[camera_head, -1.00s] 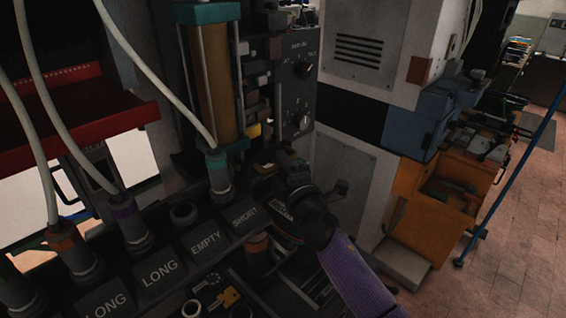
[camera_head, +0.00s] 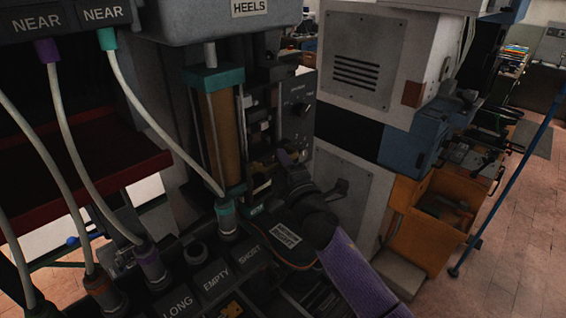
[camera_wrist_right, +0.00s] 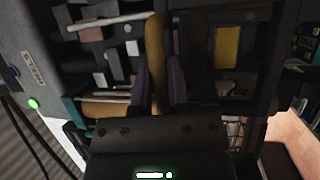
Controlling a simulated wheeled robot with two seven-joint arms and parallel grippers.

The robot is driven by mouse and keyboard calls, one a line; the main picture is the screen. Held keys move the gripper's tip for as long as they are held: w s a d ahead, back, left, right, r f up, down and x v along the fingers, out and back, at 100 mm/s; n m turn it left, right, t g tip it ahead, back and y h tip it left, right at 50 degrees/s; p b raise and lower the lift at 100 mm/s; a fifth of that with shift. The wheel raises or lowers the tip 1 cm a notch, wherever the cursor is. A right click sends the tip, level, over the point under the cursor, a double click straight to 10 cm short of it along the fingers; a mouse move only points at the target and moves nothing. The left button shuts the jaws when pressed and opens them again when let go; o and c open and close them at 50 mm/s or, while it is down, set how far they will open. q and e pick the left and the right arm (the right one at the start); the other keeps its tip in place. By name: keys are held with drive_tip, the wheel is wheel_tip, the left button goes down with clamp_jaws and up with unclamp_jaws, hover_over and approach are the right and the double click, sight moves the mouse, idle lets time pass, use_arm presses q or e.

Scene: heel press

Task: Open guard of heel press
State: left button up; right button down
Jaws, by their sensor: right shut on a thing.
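The heel press (camera_head: 275,100) stands in the middle of the head view, with a tall amber cylinder (camera_head: 225,135) between teal end caps. My right gripper (camera_head: 284,160) is at the front of the press, to the right of the cylinder. In the right wrist view, its two purple fingers (camera_wrist_right: 159,85) are shut on an ochre bar (camera_wrist_right: 156,45), which stands upright between them. The bar looks like a handle, but its link to the guard is hidden. I cannot make out the guard's panel or how far open it is. My left gripper is not in view.
A row of plugs with pale hoses (camera_head: 150,115) and labels such as EMPTY and SHORT crosses the lower left. A grey cabinet (camera_head: 345,185) stands right of the press. An orange bin (camera_head: 440,205) and a blue pole (camera_head: 510,185) are farther right, with open tiled floor beyond.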

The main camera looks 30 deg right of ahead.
drive_tip(key=c, duration=0.6)
unclamp_jaws()
drive_tip(key=shift+f, duration=0.15)
drive_tip(key=shift+s, duration=0.1)
drive_tip(key=s+f+b, duration=0.1)
drive_tip(key=s, duration=0.8)
drive_tip(key=shift+s+a+f, duration=0.3)
drive_tip(key=shift+f, duration=0.05)
